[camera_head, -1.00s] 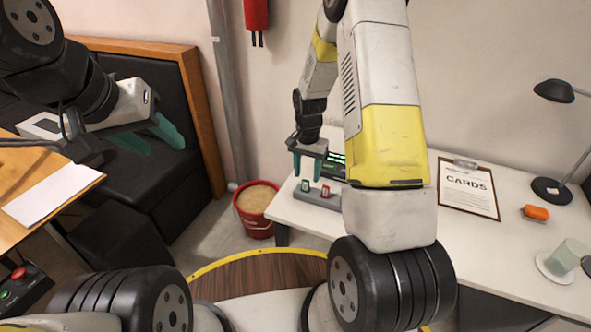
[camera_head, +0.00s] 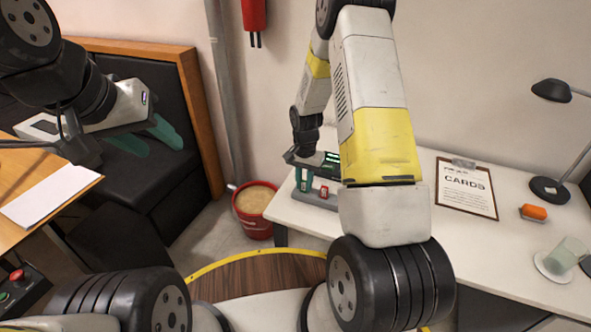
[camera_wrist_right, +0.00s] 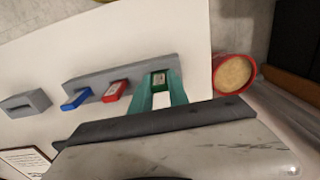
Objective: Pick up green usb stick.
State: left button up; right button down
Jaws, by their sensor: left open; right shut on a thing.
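The green usb stick (camera_wrist_right: 158,79) stands at the end of a grey holder (camera_wrist_right: 92,77) on the white table, nearest the red bucket. The teal fingers of my right gripper (camera_wrist_right: 159,88) are shut on it, one on each side. In the head view my right gripper (camera_head: 303,180) is low at the holder, and the stick is mostly hidden between the fingers. A red stick (camera_wrist_right: 116,90) and a blue stick (camera_wrist_right: 75,100) sit in the same holder, apart from the fingers. My left gripper (camera_head: 155,138) is open and empty at the left, away from the table.
A red bucket of sand-coloured fill (camera_head: 257,200) stands on the floor beside the table. A clipboard (camera_head: 467,187), an orange object (camera_head: 533,212), a cup (camera_head: 567,255) and a lamp (camera_head: 553,90) are on the right part of the table. A separate grey block (camera_wrist_right: 25,103) lies near the holder.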

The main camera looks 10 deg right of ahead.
aim_at(304, 181)
jog(key=shift+r, duration=0.1)
jog(key=shift+r, duration=0.5)
notch_tip(304, 181, up, 2)
jog(key=shift+r, duration=0.15)
jog(key=s+a, duration=0.2)
jog(key=s, duration=0.5)
jog(key=s+a+r, duration=0.1)
jog(key=s+a, duration=0.2)
jog(key=s, duration=0.5)
jog(key=shift+a+r, duration=0.15)
jog(key=shift+r, duration=0.1)
jog(key=shift+r, duration=0.1)
notch_tip(304, 181, up, 7)
jog(key=w+d, duration=1.1)
jog(key=d, duration=0.3)
jog(key=shift+w+d, duration=0.3)
jog(key=shift+d, duration=0.1)
dwell(0.4)
